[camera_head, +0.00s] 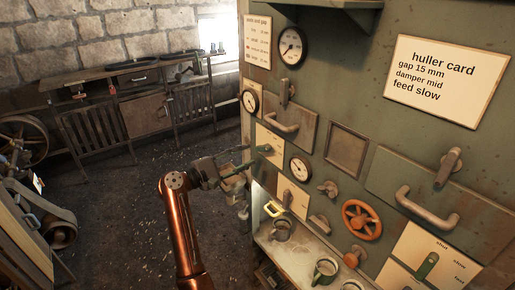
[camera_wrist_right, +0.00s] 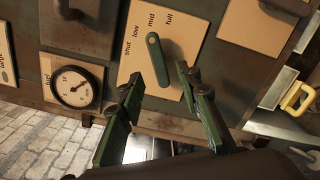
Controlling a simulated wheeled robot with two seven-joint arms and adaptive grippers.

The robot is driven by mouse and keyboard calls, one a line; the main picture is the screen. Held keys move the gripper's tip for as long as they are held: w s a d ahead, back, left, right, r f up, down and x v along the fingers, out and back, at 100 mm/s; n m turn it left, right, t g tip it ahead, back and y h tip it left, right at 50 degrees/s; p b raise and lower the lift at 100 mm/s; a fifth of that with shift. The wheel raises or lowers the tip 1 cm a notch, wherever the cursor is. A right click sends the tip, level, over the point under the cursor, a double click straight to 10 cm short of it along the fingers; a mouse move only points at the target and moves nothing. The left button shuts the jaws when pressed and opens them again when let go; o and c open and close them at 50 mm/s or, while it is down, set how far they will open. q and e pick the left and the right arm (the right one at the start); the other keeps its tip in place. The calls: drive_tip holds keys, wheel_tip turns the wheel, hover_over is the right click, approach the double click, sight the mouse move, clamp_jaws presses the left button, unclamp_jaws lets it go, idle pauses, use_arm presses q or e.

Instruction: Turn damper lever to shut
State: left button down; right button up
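The damper lever (camera_wrist_right: 158,62) is a dark green bar on a cream plate (camera_wrist_right: 181,68) marked shut, low, mid and full in the right wrist view. Its upper end, with a light spot, lies just below "mid". In the head view the lever (camera_head: 265,148) is small, on a cream plate at the cabinet's left edge. My right gripper (camera_head: 246,160) is just left of that plate. In the wrist view the right gripper (camera_wrist_right: 157,78) is open, its green fingers spread on either side of the lever's lower end; contact is not clear. My left gripper is not in view.
A gauge (camera_wrist_right: 77,87) sits near the plate in the wrist view. The head view shows a drawer handle (camera_head: 282,122) above the plate, a red handwheel (camera_head: 361,220), a second green lever (camera_head: 427,265) at lower right, and mugs (camera_head: 282,229) on a shelf. Open floor lies left.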

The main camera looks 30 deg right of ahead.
sight(260, 149)
drive_tip(key=d, duration=0.7)
drive_tip(key=shift+w+d+p, duration=0.1)
drive_tip(key=shift+w+p, duration=0.2)
drive_tip(key=shift+w, duration=0.05)
clamp_jaws()
